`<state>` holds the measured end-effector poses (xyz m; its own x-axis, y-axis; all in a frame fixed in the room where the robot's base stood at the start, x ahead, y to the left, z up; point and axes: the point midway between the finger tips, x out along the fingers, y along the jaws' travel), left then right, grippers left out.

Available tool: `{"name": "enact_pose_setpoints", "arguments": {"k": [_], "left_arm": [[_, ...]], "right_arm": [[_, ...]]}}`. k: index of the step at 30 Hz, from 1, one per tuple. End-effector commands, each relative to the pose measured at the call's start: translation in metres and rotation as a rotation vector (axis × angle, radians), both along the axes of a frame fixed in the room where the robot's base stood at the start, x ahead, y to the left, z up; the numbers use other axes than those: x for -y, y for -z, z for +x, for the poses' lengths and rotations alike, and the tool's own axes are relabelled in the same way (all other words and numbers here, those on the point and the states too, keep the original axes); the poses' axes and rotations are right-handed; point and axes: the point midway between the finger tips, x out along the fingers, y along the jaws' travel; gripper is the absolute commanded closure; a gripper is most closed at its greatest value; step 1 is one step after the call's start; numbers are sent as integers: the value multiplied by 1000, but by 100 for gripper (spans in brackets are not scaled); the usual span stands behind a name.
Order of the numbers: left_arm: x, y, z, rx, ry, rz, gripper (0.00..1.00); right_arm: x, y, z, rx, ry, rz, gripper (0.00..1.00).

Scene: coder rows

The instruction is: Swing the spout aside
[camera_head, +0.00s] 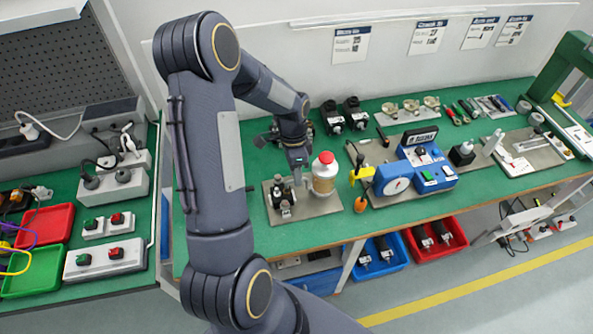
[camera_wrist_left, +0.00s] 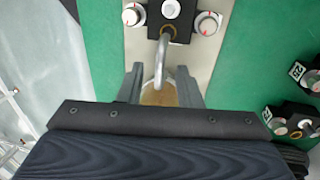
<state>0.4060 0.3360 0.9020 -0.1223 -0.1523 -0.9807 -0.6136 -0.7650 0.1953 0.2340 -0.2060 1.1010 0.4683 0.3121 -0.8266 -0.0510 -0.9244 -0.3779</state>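The spout (camera_wrist_left: 164,48) is a thin, curved grey metal tube in the left wrist view. It runs from a black tap body (camera_wrist_left: 183,28) with two grey knobs, one on each side. My left gripper (camera_head: 297,168) is lowered beside the tap unit. In the left wrist view its fingers (camera_wrist_left: 160,80) are apart, with the spout's end between them. I cannot tell whether either finger touches it. My right gripper is out of view.
A yellow tool (camera_head: 357,172) and a blue gauge unit (camera_head: 413,172) stand right of the bottle. Black fittings (camera_head: 345,116) stand behind. The green bench top (camera_head: 290,237) is clear in front of the plate.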

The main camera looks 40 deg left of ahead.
Motion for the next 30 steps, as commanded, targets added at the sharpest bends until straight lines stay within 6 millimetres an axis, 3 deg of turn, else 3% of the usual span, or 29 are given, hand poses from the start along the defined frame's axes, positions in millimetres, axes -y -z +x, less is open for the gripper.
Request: {"name": "enact_pose_setpoints", "arguments": {"k": [9,17,30], "left_arm": [[1,4,-1,0,-1,0,68],[1,4,-1,0,-1,0,100],[-1,4,-1,1,10,0,100]], "right_arm": [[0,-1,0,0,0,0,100],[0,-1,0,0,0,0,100],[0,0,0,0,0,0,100]]}}
